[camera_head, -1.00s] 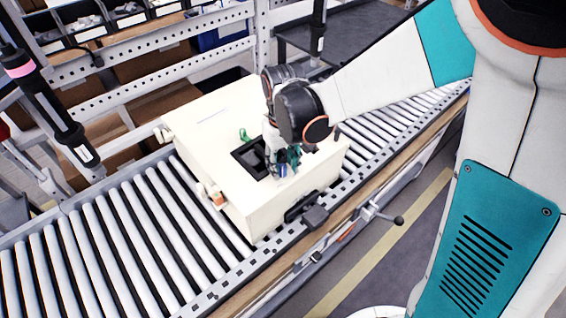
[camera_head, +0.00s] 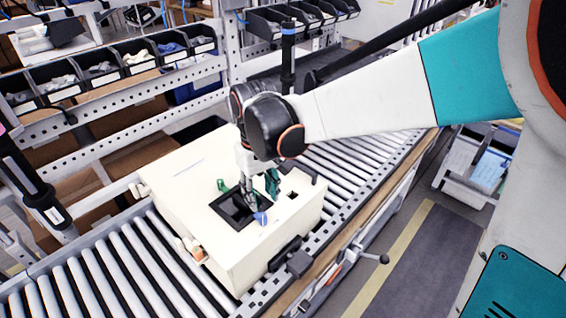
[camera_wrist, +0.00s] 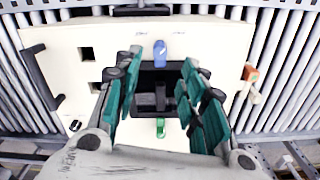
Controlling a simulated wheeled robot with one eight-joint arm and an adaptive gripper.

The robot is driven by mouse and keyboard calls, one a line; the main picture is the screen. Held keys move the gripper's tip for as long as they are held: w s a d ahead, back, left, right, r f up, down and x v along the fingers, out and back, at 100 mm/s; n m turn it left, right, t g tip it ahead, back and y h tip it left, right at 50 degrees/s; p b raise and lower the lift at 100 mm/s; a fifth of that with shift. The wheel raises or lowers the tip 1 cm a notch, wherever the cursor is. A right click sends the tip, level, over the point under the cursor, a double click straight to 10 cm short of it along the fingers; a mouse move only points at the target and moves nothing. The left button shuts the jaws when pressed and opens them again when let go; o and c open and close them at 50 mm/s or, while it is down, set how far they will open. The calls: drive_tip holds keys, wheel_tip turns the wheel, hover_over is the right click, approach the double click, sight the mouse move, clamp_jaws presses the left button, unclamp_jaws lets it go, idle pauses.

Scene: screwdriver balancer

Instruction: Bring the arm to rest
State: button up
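My gripper (camera_head: 259,188) hangs over the top of a cream box (camera_head: 180,187) on a roller conveyor. In the wrist view its two teal fingers stand wide apart, with nothing between the fingertips (camera_wrist: 159,75). Below them is a black recess (camera_wrist: 150,104) in the box top, which also shows in the head view (camera_head: 230,208). A blue piece (camera_wrist: 160,52) and a green piece (camera_wrist: 160,128) sit at opposite sides of the recess. The fingers appear clear of the box. My arm reaches in from the right.
The roller conveyor (camera_head: 105,262) runs under the box. Metal rails and a shelf with several black bins (camera_head: 100,68) stand behind. A dark vertical tool with a blue band (camera_head: 288,60) hangs behind my wrist. An orange-and-white part (camera_head: 190,250) is on the box's side.

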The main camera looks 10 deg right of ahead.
drive_tip(key=shift+s+d, duration=0.1)
drive_tip(key=shift+s, duration=0.05)
drive_tip(key=s+d+r+m+t+b, duration=0.1)
drive_tip(key=s+d+r+m+t, duration=0.1)
drive_tip(key=s+d, duration=0.4)
drive_tip(key=s+d+r+m+t+b, duration=0.1)
drive_tip(key=s+d+r+m+t, duration=0.1)
drive_tip(key=s+d+t, duration=0.3)
drive_tip(key=shift+s+d+r, duration=0.5)
drive_tip(key=shift+s+d, duration=0.65)
drive_tip(key=shift+d, duration=0.1)
